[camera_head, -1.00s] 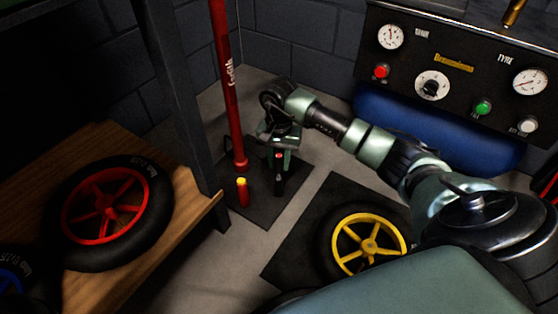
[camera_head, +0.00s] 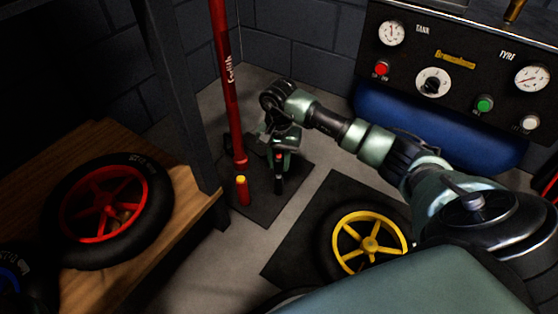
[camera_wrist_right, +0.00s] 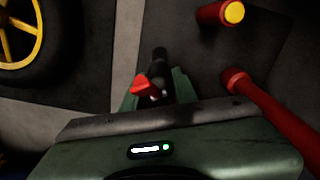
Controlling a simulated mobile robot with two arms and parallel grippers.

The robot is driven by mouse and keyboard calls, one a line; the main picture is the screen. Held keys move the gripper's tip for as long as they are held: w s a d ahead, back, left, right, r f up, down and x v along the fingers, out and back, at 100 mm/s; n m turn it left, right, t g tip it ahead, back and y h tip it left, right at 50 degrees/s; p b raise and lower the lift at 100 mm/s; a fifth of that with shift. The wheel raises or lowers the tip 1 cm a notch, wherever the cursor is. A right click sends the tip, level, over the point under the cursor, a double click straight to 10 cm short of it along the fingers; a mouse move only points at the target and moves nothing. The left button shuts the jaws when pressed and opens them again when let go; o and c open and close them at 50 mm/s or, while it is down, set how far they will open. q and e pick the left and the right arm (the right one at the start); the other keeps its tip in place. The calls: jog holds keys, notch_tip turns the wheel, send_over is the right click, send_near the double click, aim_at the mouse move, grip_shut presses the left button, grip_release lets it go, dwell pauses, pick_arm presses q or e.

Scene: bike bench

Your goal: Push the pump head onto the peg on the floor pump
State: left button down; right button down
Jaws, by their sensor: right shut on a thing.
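The floor pump is a tall red tube (camera_head: 228,90) standing on a dark mat. A short red peg with a yellow top (camera_head: 243,191) stands beside its foot; the peg also shows at the upper right of the wrist view (camera_wrist_right: 222,14). My right gripper (camera_head: 281,155) points down to the right of the peg. It is shut on the black pump head (camera_head: 279,182), whose red lever (camera_wrist_right: 143,86) shows between the fingers in the wrist view. The pump head is apart from the peg. Its grip is partly hidden by the fingers. My left gripper is not in view.
A yellow-rimmed wheel (camera_head: 368,242) lies on a second dark mat. A wooden bench (camera_head: 190,210) with a red-rimmed wheel (camera_head: 104,203) is at left, its dark post (camera_head: 182,100) near the pump. A blue tank (camera_head: 400,117) and gauge panel (camera_head: 455,90) stand behind my right arm.

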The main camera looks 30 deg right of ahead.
jog(key=shift+f+b, duration=0.55)
jog(key=shift+f, duration=0.4)
jog(key=c, duration=1)
grip_release()
notch_tip(320, 180, up, 8)
jog(key=p, duration=0.5)
jog(key=shift+p, duration=0.3)
jog(key=shift+f, duration=0.1)
